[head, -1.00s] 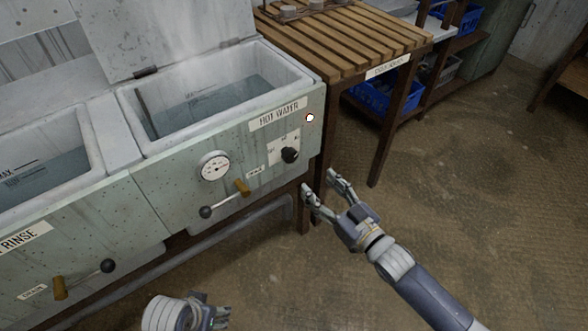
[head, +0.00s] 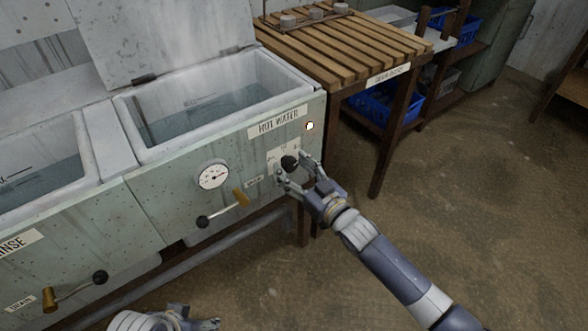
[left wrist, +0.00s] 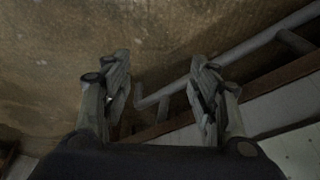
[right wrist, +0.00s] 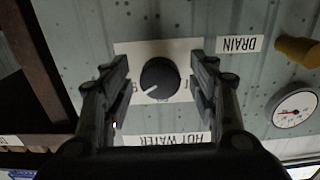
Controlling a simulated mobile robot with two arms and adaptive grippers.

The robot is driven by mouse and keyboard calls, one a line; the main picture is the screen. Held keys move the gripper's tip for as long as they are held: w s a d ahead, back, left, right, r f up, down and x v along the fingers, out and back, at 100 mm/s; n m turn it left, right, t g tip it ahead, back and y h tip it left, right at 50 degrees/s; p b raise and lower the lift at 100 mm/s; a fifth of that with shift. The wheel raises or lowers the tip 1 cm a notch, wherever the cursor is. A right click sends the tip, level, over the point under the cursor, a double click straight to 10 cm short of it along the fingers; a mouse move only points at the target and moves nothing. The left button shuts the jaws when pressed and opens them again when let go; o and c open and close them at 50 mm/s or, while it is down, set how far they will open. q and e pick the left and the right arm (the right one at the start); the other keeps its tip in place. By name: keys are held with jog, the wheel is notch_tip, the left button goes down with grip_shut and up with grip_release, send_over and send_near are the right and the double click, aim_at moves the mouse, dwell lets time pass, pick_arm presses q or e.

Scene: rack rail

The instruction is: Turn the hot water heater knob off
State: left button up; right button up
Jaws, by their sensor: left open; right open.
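The black heater knob (head: 289,163) sits on a white plate on the front of the hot water tank (head: 170,172). Contact is not visible. My left gripper (left wrist: 160,85) is open and empty above the floor, low at the left. A small round light (head: 310,126) glows at the panel's upper right.
A round gauge (head: 213,175) and a drain lever with a yellow valve (head: 241,197) are left of the knob. A slatted wooden table (head: 345,45) stands right of the tank, its leg (head: 382,160) near my right arm. Floor at right is clear.

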jog(key=c, duration=1.1)
jog(key=shift+o, duration=0.2)
